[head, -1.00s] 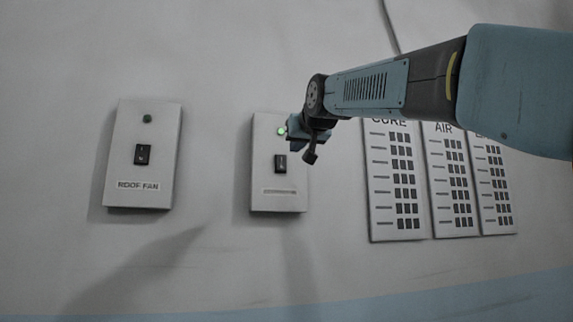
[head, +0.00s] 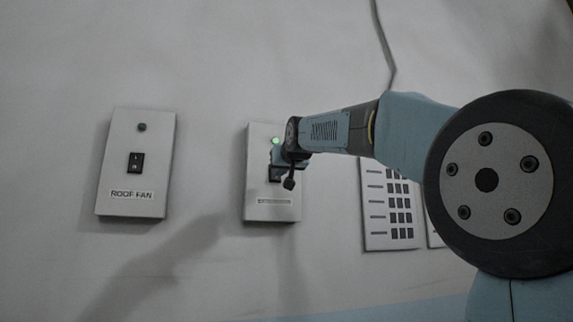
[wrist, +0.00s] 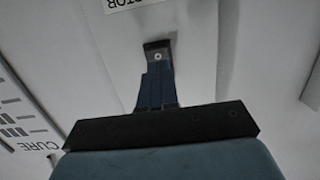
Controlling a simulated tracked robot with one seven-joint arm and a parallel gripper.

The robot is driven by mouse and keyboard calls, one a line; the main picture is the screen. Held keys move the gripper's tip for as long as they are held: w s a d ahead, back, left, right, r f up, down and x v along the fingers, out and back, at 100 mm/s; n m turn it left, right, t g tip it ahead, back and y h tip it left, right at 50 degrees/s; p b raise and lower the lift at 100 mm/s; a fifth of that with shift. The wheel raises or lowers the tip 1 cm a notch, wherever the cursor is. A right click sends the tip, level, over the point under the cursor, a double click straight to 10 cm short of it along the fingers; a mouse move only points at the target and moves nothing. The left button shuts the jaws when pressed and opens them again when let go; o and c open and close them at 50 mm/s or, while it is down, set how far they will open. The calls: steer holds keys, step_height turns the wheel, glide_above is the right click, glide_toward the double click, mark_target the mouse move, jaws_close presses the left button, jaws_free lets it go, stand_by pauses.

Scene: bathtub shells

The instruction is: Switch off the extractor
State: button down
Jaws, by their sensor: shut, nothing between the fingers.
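The extractor box (head: 255,190) is the right one of two pale wall boxes. Its small lamp (head: 276,141) is lit green. Its dark rocker switch (head: 271,174) is mostly hidden behind my gripper (head: 277,160) in the head view. In the wrist view, the box's label (wrist: 126,3) is cut off by the top edge, with letters like "TOR" showing. My gripper (wrist: 155,72) is shut and empty, its fingertips at the dark switch (wrist: 157,46). I cannot tell whether they touch or press it.
The roof fan box (head: 136,175) hangs to the left, with a dark lamp and its own black switch. The labelled CURE panel (head: 390,215) is to the right, partly covered by my arm. The wall between the two boxes is clear.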

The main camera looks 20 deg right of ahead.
steer(key=shift+w+f, duration=0.15)
steer(key=shift+w, duration=0.75)
steer(key=shift+w+f, duration=0.1)
steer(key=shift+w, duration=0.8)
